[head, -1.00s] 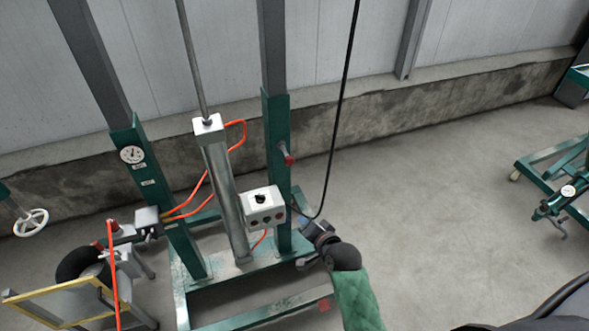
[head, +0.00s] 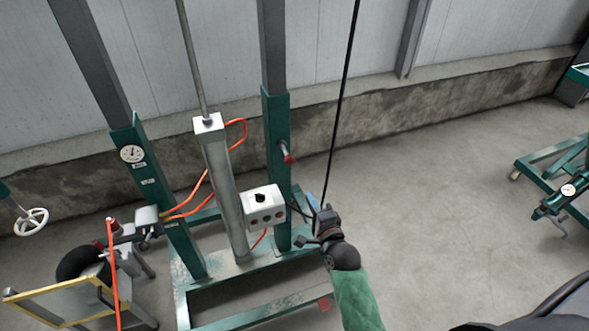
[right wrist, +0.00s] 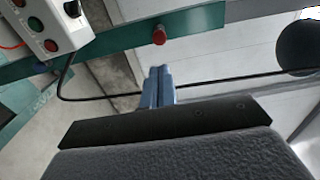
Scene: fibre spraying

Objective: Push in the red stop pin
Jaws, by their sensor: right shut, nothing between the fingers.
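The red stop pin (head: 287,155) sticks out from the right green post (head: 278,190) of the frame. In the right wrist view its red round head (right wrist: 159,35) shows on the green beam, a little beyond my fingertips. My right gripper (head: 318,207) is below and to the right of the pin in the head view. Its blue fingers (right wrist: 160,72) are shut together with nothing between them and point toward the pin. A visible gap separates the fingertips from the pin. My left gripper is not in view.
A white control box (head: 264,208) with buttons sits left of the right post. A black cable (head: 338,115) hangs close to my right gripper. Orange hoses (head: 203,180) run by the metal cylinder (head: 224,185).

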